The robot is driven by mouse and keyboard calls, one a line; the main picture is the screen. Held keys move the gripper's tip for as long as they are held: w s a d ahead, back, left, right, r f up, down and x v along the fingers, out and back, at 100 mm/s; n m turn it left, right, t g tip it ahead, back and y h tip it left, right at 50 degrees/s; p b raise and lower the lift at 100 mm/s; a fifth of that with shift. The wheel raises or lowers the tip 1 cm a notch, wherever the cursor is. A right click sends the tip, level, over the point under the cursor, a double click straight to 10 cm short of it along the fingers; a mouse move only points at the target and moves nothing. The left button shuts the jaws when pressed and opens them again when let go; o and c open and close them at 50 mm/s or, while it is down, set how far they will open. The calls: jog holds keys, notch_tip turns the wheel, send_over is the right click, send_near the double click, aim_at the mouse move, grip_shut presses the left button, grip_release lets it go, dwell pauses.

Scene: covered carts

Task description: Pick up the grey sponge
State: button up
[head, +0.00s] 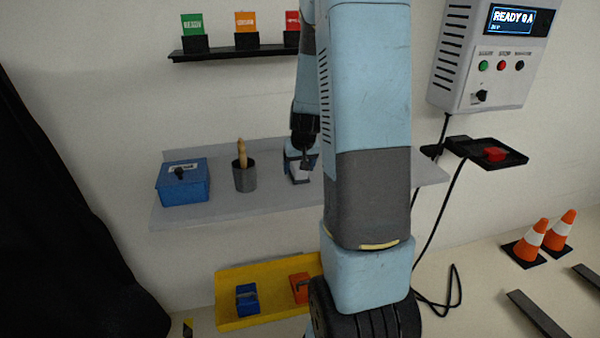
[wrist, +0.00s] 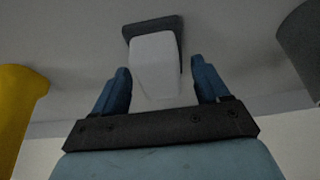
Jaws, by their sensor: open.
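A pale grey block with a dark edge, which I take for the grey sponge (wrist: 155,62), is on the grey shelf (head: 215,214). In the wrist view it shows between the two blue fingers of my gripper (wrist: 160,72). The fingers are open, one on each side, with a gap visible beside them; I cannot tell whether either touches it. In the head view my gripper (head: 301,161) is low over the middle of the shelf, and a pale patch of the block (head: 299,174) shows there. My arm hides the shelf to the right.
A dark grey cup (head: 244,177) with a wooden-looking item stands left of my gripper; it also shows in the wrist view (wrist: 305,45). A blue lidded box (head: 183,186) is farther left. A yellow object (wrist: 18,105) stands on the block's other side. A yellow tray (head: 268,272) lies below.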

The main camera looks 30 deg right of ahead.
aim_at(298, 163)
jog(key=shift+w+f, duration=0.1)
jog(key=shift+f, duration=0.1)
jog(key=c, duration=1)
jog(key=shift+s+r, duration=0.2)
jog(key=shift+r, duration=1.7)
jog(key=shift+c, duration=0.2)
jog(key=s+a+r, duration=0.4)
jog(key=s+r, duration=0.5)
jog(key=s, duration=0.4)
jog(key=shift+r, duration=0.15)
